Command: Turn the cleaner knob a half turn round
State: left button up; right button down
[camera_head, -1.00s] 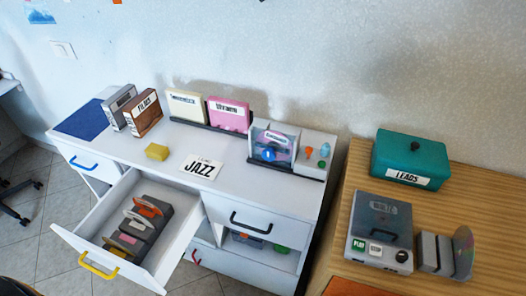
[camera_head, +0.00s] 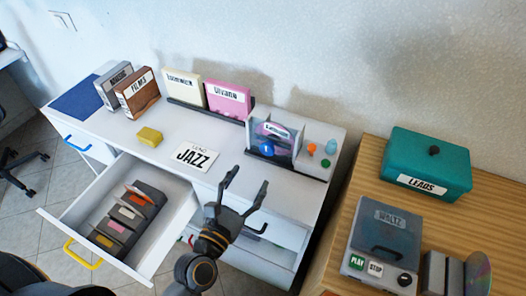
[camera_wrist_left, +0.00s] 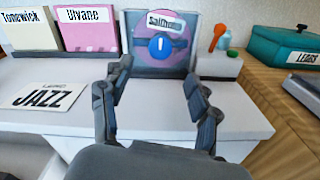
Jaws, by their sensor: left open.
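The cleaner is a clear-fronted case (camera_head: 285,155) at the right end of the white cabinet, with a disc inside. Its round blue knob (camera_head: 266,149) is on the front. In the left wrist view the blue knob (camera_wrist_left: 161,47) shows face-on with a white upright mark. My left gripper (camera_head: 248,177) is open and empty, in front of the cabinet and short of the knob. In the wrist view its fingertips (camera_wrist_left: 157,70) stand on either side below the knob, apart from it. My right gripper is not in view.
A bottle and small coloured items (camera_head: 325,155) stand right of the cleaner. A pink disc case (camera_head: 228,99) stands to its left, and a JAZZ card (camera_head: 192,156) lies in front. An open drawer (camera_head: 160,255) juts out at left. A teal box (camera_head: 430,170) sits on the wooden table.

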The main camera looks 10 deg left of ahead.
aim_at(266, 151)
pick_arm(q)
jog(key=w, duration=0.3)
jog(key=w+d, duration=0.1)
jog(key=w, duration=0.2)
jog(key=w+p, duration=0.1)
jog(key=w, duration=0.2)
jog(key=shift+d, duration=0.4)
jog(key=c, duration=1.2)
